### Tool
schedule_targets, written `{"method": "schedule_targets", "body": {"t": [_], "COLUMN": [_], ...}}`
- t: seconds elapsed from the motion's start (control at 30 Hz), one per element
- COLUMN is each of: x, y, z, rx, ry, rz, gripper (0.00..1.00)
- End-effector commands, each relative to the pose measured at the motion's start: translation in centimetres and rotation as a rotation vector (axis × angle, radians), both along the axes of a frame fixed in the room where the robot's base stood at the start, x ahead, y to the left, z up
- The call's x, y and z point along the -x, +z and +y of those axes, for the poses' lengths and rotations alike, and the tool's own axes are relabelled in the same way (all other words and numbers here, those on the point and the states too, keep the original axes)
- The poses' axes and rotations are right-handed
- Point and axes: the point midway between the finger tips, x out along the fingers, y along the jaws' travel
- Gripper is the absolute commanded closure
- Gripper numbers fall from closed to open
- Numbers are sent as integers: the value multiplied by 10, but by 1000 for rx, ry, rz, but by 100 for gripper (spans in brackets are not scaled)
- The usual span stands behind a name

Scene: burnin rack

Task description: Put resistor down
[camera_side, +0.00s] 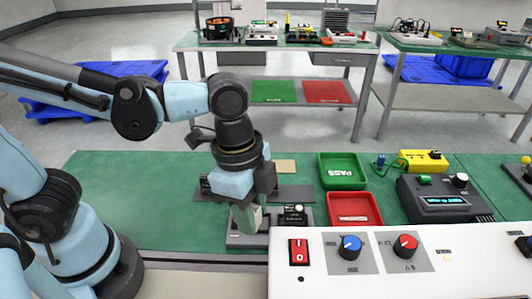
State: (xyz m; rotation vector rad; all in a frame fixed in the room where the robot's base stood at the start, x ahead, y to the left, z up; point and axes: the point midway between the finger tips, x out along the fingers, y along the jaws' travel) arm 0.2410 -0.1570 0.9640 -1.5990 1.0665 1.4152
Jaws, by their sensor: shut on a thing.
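My gripper (247,212) points down over the green mat, left of the red tray, and its jaws are shut on the resistor. The resistor is too small and too hidden by the fingers to make out. The fingertips are low, at a dark grey fixture (240,240) on the mat. I cannot tell whether the resistor touches the fixture. A small dark device with a pale knob (295,214) stands just right of the fingers.
A green PASS tray (341,158) and a red tray (354,222) lie to the right. Beyond them are a dark meter with a blue display (440,201) and a yellow device (424,155). A white panel with knobs (450,263) fills the front right. Mat at left (150,190) is clear.

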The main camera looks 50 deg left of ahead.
Motion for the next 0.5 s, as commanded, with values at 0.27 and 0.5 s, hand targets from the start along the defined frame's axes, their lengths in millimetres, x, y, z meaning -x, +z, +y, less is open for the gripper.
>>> {"method": "schedule_targets", "body": {"t": [0.27, 0.5], "x": [-41, -56], "y": [-31, -43], "z": [33, 44], "rx": [1, 0], "ry": [6, 1], "rz": [2, 1], "gripper": [98, 98]}}
